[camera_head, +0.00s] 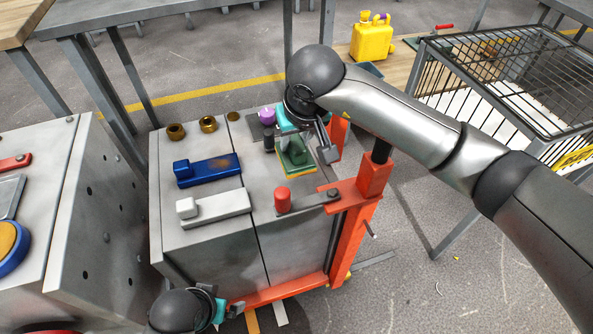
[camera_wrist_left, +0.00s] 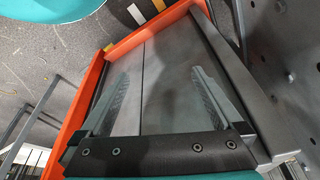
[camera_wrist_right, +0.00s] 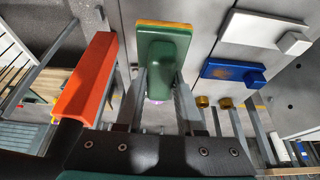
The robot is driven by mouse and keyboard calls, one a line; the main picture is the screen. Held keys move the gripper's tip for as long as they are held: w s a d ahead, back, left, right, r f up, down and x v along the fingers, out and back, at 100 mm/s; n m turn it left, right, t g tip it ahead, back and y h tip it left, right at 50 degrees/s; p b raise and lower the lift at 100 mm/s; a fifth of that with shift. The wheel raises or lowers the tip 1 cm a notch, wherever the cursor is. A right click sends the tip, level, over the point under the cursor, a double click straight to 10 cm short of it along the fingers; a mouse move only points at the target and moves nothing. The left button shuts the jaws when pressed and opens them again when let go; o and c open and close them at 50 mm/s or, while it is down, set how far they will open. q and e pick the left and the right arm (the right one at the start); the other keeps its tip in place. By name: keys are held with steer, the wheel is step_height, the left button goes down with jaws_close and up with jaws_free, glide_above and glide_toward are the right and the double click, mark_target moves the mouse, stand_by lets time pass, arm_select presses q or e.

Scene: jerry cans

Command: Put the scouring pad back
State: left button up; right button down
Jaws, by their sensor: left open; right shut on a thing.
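The scouring pad (camera_head: 297,158) is a green block with a yellow layer beneath and a raised green grip on top. It is at the back right of the grey cabinet top (camera_head: 290,235). My right gripper (camera_head: 298,146) is shut on its grip; the pad also shows between the fingertips (camera_wrist_right: 162,92) in the right wrist view, where the green pad (camera_wrist_right: 165,45) fills the top middle. I cannot tell whether the pad touches the top. My left gripper (camera_head: 228,309) is open and empty at the cabinet's front; its spread fingers (camera_wrist_left: 157,90) show in the left wrist view.
A blue block (camera_head: 208,170), a white block (camera_head: 214,207), brass rings (camera_head: 208,124), a purple-topped item (camera_head: 267,116) and a red knob (camera_head: 282,199) sit on the cabinet. An orange frame (camera_head: 351,225) borders its right side. A wire basket (camera_head: 505,75) and yellow jerry can (camera_head: 371,40) stand beyond.

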mark_target(295, 162)
step_height(295, 162, down, 4)
steer(key=shift+f+b, duration=0.15)
steer(key=shift+b, duration=1.05)
steer(key=shift+f+b, duration=0.4)
steer(key=shift+f, duration=0.6)
steer(key=shift+f+b, duration=0.85)
arm_select(q)
steer(key=w+d+r+t+h, duration=0.1)
steer(key=w+d+r+t, duration=0.2)
steer(key=r, duration=0.4)
steer(key=shift+w+d+r+m+t+h, duration=0.15)
steer(key=shift+w+d+m+t+h, duration=0.2)
steer(key=shift+w+d, duration=0.55)
arm_select(e)
steer(key=shift+f, duration=0.2)
arm_select(q)
steer(key=shift+w+a, duration=0.2)
steer(key=shift+a, duration=0.1)
steer(key=shift+d, duration=0.1)
